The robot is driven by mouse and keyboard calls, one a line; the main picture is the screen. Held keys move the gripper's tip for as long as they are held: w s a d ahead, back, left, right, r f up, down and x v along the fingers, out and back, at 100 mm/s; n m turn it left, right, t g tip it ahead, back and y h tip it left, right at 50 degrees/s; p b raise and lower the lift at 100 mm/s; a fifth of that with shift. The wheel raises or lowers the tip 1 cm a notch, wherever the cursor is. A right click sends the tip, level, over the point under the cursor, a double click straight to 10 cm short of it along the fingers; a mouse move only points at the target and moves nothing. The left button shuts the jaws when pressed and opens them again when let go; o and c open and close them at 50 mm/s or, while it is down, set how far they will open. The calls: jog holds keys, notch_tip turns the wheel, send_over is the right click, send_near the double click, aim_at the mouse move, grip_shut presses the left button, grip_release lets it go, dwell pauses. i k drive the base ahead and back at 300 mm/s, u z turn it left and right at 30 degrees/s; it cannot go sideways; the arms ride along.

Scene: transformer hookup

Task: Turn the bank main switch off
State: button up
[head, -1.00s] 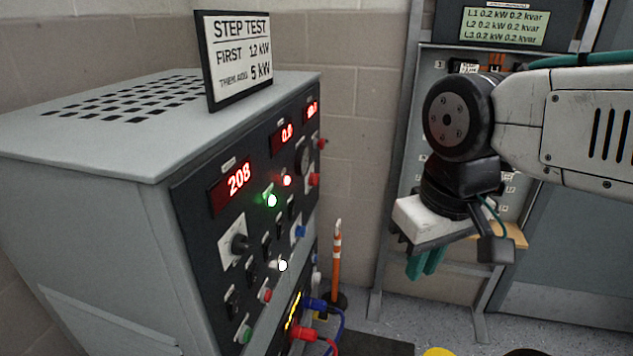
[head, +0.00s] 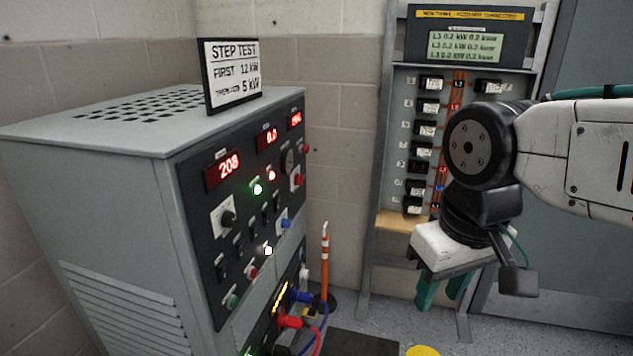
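The grey load bank cabinet (head: 110,195) stands on the left. Its dark front panel (head: 203,185) carries red displays, the first reading 208, a lit green lamp (head: 257,189), a lit red lamp, several black toggle switches and a rotary knob (head: 228,218) on a white plate. The switch labels are too small to read, so I cannot tell which one is the bank main switch. My gripper (head: 428,292) hangs at the right, pointing down with green fingers, well apart from the panel. Two fingers show with a gap between them, and nothing is seen held.
A step test sign (head: 233,75) stands on the cabinet. Red and blue cables (head: 290,321) plug in low at its front. An orange and white pole (head: 324,262) stands behind. A breaker rack (head: 398,150) with a meter display is at the back.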

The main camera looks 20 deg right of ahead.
aim_at(299, 178)
jog(key=z, duration=0.25)
jog(key=i, duration=1.1)
jog(key=u, duration=0.25)
